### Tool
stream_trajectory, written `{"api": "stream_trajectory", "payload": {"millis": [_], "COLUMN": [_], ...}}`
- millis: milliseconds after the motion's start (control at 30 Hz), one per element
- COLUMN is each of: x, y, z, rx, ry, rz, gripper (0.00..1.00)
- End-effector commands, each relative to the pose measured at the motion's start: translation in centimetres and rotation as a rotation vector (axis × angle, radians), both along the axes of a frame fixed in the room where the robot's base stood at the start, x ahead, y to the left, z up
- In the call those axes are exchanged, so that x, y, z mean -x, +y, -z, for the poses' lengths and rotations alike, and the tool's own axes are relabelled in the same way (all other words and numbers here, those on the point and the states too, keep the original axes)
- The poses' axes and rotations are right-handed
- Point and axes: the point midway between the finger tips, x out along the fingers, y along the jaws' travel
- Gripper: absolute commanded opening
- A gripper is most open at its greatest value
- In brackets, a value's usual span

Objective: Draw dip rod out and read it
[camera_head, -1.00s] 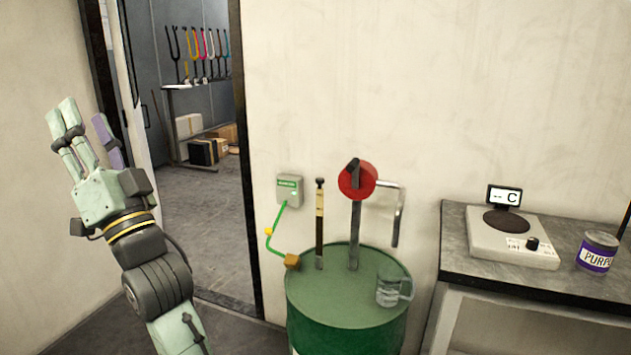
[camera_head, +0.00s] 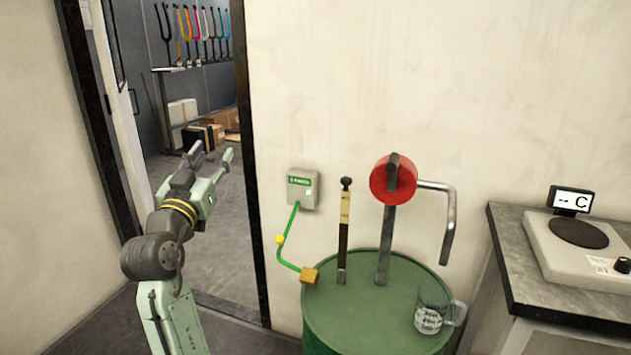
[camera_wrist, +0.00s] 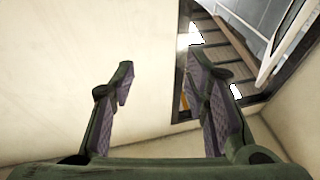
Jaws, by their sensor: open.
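The dip rod (camera_head: 344,235) stands upright in the top of a green drum (camera_head: 365,318). It has a dark round knob, a pale yellow marked band near the top and a dark lower shaft. Its lower end is hidden inside the drum. My gripper (camera_head: 213,155) is open and empty, left of the rod and apart from it, in front of the doorway. In the wrist view my open fingers (camera_wrist: 172,105) show with nothing between them, and neither rod nor drum is visible there.
A red hand pump (camera_head: 393,180) with a bent spout and a glass mug (camera_head: 432,312) crowd the drum top. A grounding box (camera_head: 303,188) on the wall has a green cable to a clamp (camera_head: 310,276) on the drum rim. A bench (camera_head: 505,250) with a hotplate (camera_head: 565,245) stands right.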

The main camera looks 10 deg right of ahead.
Motion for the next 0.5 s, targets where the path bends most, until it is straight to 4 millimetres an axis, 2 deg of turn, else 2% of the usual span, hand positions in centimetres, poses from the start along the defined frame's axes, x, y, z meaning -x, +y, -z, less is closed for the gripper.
{"api": "stream_trajectory", "payload": {"millis": [33,100,200,300,500], "x": [-0.9,-1.1,-0.4,0.5,0.6], "y": [-4.8,-10.5,-16.5,-20.0,-22.5], "z": [2.3,5.0,7.9,9.6,10.1], "rx": [-0.027,-0.068,-0.117,-0.149,-0.164], "ry": [0.06,0.129,0.198,0.235,0.253], "rz": [0.124,0.279,0.454,0.563,0.617], "gripper": [0.42,0.42,0.42,0.42,0.42]}}
